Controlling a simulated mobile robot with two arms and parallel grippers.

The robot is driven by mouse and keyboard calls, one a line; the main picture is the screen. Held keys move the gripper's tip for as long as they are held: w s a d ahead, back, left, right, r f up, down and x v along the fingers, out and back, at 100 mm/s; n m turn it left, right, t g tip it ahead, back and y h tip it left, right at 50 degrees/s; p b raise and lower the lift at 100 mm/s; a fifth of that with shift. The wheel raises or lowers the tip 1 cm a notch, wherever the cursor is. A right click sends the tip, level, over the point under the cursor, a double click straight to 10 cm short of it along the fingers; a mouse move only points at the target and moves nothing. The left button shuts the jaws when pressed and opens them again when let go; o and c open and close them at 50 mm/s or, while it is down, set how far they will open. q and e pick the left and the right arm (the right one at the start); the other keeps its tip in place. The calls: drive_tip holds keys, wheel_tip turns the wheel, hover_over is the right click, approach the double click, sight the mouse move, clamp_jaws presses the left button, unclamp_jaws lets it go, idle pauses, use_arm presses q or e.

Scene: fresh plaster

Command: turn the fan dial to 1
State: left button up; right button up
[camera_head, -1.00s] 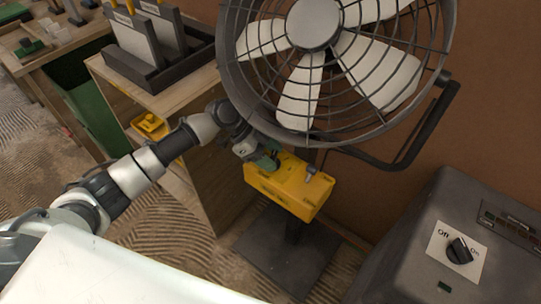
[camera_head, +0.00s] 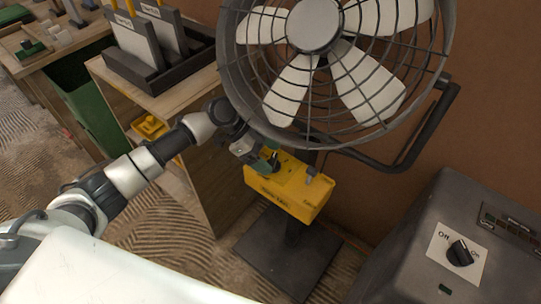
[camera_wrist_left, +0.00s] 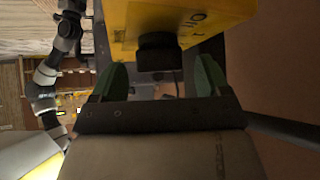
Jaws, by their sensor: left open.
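The fan (camera_head: 313,28) has a yellow control box (camera_head: 300,203) below its round cage. My left gripper (camera_head: 268,160) is at the box's top left part and hides some of it. In the left wrist view, the gripper's two green fingers (camera_wrist_left: 158,80) are apart. A black dial (camera_wrist_left: 158,52) on the yellow box face (camera_wrist_left: 215,12) lies just beyond the fingertips, in line with the gap between them. No contact with it shows. Printed "Off" and "1" marks show beside the dial; its exact setting is unclear. My right gripper is not in view.
A grey knob (camera_head: 311,171) stands on the box's right end. A dark machine (camera_head: 420,240) with an Off/On switch (camera_head: 459,252) stands at right. A wooden cabinet (camera_head: 205,125) with a dark rack stands at left. The fan's cage hangs close above my gripper.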

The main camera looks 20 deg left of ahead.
use_arm(q)
drive_tip(key=v, duration=0.9)
drive_tip(key=shift+a+r, duration=0.2)
drive_tip(key=shift+r, duration=0.1)
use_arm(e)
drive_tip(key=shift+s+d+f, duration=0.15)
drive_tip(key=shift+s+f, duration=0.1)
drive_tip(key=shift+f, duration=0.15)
